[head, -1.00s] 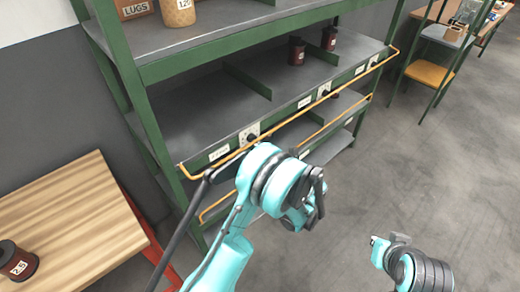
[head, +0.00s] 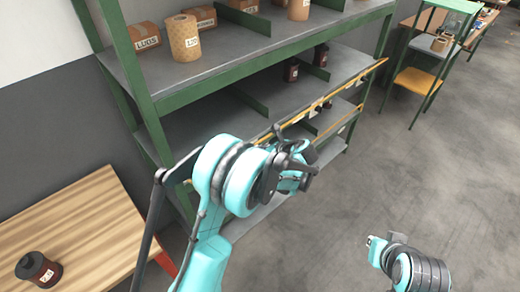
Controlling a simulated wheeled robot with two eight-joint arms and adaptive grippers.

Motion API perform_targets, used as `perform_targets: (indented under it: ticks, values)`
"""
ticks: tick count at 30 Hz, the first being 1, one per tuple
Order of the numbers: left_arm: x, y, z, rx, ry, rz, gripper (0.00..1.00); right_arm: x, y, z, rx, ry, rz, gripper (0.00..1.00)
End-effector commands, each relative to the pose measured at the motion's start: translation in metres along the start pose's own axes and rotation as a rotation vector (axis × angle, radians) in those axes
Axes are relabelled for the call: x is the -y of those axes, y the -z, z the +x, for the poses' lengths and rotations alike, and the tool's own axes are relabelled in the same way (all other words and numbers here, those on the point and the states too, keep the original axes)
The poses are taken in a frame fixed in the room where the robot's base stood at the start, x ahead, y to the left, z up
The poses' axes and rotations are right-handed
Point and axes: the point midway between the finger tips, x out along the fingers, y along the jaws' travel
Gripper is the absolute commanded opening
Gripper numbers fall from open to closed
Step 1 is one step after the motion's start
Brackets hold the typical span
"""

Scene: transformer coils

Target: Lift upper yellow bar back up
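The upper yellow bar (head: 350,80) runs along the front of the middle shelf, at about the height of the shelf's label strip. Its left part is hidden behind my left arm. My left gripper (head: 300,160) is at the front of the shelf, close to the bar. Its fingers are dark and partly hidden by the wrist, so I cannot tell whether they hold the bar. My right gripper (head: 374,243) is low at the right, over the floor and away from the shelf; its fingers are too small to read.
A lower yellow bar (head: 334,126) runs along the shelf below. Dark red coils (head: 291,70) stand on the middle shelf. Boxes and a tan coil (head: 184,38) stand on the top shelf. A wooden table (head: 95,225) with a dark coil (head: 38,268) is at left.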

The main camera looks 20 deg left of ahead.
Motion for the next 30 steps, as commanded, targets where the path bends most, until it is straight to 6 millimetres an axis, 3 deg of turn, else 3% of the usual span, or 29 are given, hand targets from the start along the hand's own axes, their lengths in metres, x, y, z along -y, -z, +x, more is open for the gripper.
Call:
perform_targets:
  ticks: [1, 12, 24, 30]
  values:
    - [-0.002, -0.013, -0.003, -0.042, -0.004, -0.003, 0.00, 0.000, 0.008, -0.011, 0.000, 0.000, 0.000, 0.00]
    - [-0.001, -0.049, 0.002, -0.394, -0.004, -0.005, 0.00, 0.000, 0.030, -0.043, 0.000, 0.000, 0.000, 0.00]
    - [-0.001, -0.079, 0.019, -0.734, -0.002, -0.004, 0.00, 0.000, 0.042, -0.059, 0.000, 0.000, 0.000, 0.00]
    - [0.000, -0.086, 0.025, -0.805, -0.001, 0.000, 0.00, 0.000, 0.044, -0.061, 0.000, 0.000, 0.000, 0.00]
